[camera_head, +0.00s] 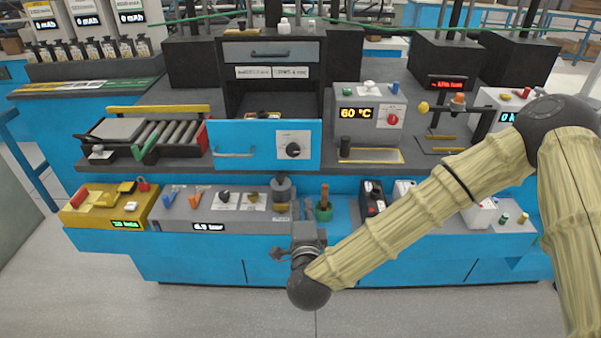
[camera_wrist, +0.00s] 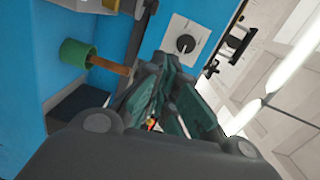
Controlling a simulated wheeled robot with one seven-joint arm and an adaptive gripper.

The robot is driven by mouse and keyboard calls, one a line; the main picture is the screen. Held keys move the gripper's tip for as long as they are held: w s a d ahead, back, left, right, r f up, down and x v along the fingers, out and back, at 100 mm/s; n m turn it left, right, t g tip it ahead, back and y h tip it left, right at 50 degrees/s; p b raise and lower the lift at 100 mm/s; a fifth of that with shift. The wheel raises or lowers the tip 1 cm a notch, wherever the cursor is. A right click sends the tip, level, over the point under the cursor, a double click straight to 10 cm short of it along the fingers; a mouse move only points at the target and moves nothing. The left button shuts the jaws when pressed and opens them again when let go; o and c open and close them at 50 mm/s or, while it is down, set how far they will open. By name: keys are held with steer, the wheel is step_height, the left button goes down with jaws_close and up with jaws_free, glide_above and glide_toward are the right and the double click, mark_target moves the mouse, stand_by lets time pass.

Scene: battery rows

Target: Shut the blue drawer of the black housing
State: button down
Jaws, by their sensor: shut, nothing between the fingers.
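The blue drawer (camera_head: 255,136) stands pulled out of the black housing (camera_head: 315,85) in the head view. Its front has a light handle (camera_head: 233,154) at left and a white plate with a black knob (camera_head: 293,150) at right. Items show inside behind the front. My gripper (camera_head: 303,216) is below and in front of the drawer front, apart from it. In the wrist view its dark green fingers (camera_wrist: 160,70) are together and empty. The white plate with the knob (camera_wrist: 186,44) shows beyond the fingertips, tilted.
A green cup (camera_head: 323,211) with a wooden handle stands close to my gripper; it also shows in the wrist view (camera_wrist: 76,53). A roller tray (camera_head: 160,137) is left of the drawer. A 60 °C box (camera_head: 365,118) is right. Free floor lies in front.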

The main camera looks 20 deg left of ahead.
step_height(320, 180, up, 3)
steer(key=w+m+t, duration=0.1)
steer(key=m, duration=0.1)
steer(key=p, duration=0.3)
glide_toward(301, 161)
step_height(301, 161, up, 5)
steer(key=w+a, duration=0.1)
steer(key=w, duration=0.2)
steer(key=shift+w+a+h, duration=0.1)
steer(key=shift+a+h, duration=0.2)
steer(key=shift+w, duration=0.1)
